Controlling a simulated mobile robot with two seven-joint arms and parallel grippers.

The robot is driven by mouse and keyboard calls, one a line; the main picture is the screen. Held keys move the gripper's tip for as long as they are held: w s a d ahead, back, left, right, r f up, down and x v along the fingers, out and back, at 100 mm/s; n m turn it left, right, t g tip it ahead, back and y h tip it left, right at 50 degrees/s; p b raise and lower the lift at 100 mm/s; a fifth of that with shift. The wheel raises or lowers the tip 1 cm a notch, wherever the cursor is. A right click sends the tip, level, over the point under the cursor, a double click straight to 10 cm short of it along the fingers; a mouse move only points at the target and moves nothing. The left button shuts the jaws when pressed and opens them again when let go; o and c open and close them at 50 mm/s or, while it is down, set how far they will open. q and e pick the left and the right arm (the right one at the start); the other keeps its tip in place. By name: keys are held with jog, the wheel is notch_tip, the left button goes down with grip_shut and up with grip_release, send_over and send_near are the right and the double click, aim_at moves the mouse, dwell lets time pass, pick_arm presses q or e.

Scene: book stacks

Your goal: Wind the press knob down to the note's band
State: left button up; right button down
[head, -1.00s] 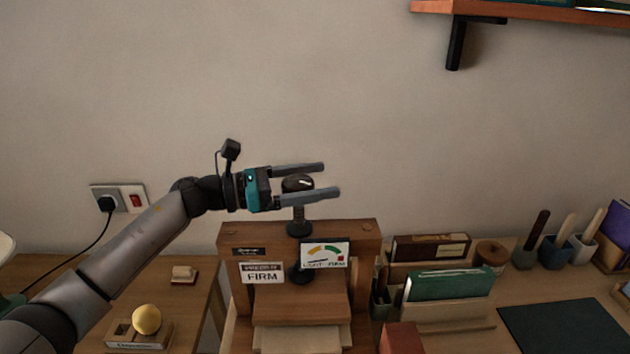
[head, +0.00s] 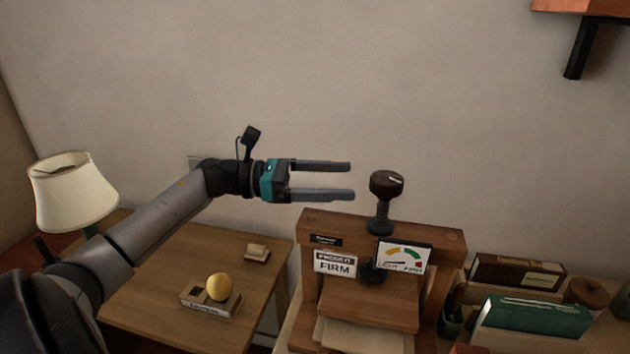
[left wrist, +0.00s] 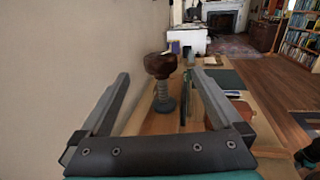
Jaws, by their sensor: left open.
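The press knob (head: 386,184) is dark brown with a light mark on top, standing on a screw above the wooden press (head: 440,238). A gauge card (head: 403,257) on the press front has a yellow, green and red arc with the words LIGHT and FIRM. A note (head: 335,264) beside it reads FIRM in large letters; its upper line is too small to read surely. My left gripper (head: 353,179) is open and empty, left of the knob and apart from it. In the left wrist view the knob (left wrist: 160,65) shows ahead between the fingers. My right gripper is not in view.
A side table at left holds a yellow ball (head: 219,287) in a wooden tray and a small block (head: 257,253). A lamp (head: 73,191) stands at far left. Green (head: 535,315) and brown (head: 518,272) books are at right. The wall is behind the press.

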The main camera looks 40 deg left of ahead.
pick_arm(q)
jog(key=shift+v, duration=1.8)
